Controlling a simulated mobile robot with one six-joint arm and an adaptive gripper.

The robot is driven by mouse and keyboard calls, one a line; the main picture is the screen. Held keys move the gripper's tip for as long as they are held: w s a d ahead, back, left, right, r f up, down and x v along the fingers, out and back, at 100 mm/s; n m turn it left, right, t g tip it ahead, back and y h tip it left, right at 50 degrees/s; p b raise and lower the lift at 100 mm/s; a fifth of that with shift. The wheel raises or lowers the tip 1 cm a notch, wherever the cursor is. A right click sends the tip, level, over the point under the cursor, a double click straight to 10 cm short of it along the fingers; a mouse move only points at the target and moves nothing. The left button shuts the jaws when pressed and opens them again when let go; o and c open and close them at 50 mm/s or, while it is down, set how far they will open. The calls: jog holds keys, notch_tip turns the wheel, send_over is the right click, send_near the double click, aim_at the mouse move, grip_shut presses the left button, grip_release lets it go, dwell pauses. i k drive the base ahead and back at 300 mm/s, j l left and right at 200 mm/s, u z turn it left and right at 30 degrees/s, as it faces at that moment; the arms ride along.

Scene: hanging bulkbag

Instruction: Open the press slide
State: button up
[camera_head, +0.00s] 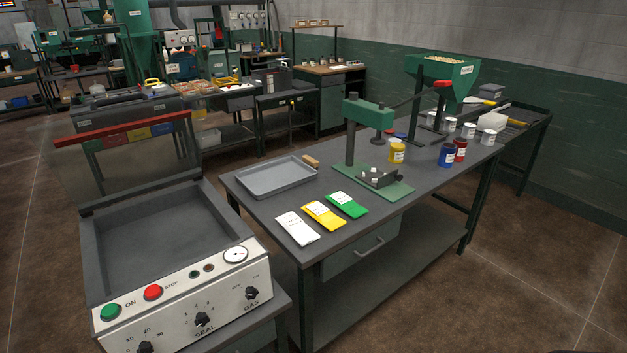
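The green press (367,113) stands on the dark workbench, with an upright column, a round black ram and a long dark lever with a red handle (442,84) rising to the right. On its green base plate (378,190) sits a small dark fixture (380,176) with some small pale pieces on or beside it. There is a gap between the ram and the fixture. I cannot tell which part is the slide or how it is set.
The workbench (240,189) also holds a grey tray (277,178), white, yellow and green packets (347,204), several coloured tins (397,152) and a green hopper (441,69). A vacuum sealer (160,240) with its lid raised stands at left. Brown floor (500,300) is clear at right.

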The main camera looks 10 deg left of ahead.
aim_at(379, 175)
jog(key=i+l, duration=0.2)
jog(key=i, duration=0.45)
jog(key=i+l+z, duration=0.1)
jog(key=i+l, duration=0.15)
jog(key=i, duration=0.35)
jog(key=i+l, duration=0.15)
jog(key=i, duration=0.5)
jog(key=l+z, duration=0.05)
